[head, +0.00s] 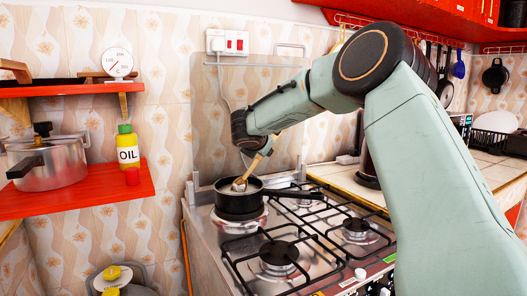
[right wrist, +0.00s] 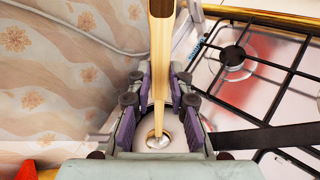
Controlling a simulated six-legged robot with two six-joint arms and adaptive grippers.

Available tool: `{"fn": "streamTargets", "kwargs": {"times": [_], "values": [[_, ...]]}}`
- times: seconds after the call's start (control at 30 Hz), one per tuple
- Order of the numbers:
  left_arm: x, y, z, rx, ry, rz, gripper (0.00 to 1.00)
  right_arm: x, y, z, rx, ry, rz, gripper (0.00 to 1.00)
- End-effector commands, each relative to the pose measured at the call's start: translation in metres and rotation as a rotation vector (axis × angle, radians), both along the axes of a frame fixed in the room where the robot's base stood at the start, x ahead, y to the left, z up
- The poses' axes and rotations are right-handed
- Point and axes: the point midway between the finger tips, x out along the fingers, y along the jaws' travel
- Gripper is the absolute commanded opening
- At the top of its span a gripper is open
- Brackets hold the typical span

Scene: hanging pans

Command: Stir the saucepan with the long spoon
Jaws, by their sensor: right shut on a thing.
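The black saucepan (head: 240,207) stands on the rear left burner of the hob, with its dark handle (head: 292,193) pointing right. The handle also crosses the right wrist view (right wrist: 270,137). The long spoon (head: 253,167) has a pale wooden handle and a metal end, tilted with its lower end inside the saucepan. My right gripper (head: 264,148) is above the saucepan, shut on the spoon's handle. In the right wrist view the wooden handle (right wrist: 160,50) runs between the purple pads down to the metal end (right wrist: 157,139). My left gripper is out of view.
The hob (head: 280,262) has other bare burners in front and to the right. A tiled wall stands close behind the saucepan.

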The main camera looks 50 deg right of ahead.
Motion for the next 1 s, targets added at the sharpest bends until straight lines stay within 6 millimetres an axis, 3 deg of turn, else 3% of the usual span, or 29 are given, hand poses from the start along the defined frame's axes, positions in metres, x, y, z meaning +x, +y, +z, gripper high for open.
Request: {"fn": "streamTargets", "kwargs": {"times": [1.0], "values": [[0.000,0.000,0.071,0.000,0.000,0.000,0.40,0.000,0.000,0.090,0.000,-0.001,-0.001,0.00]]}}
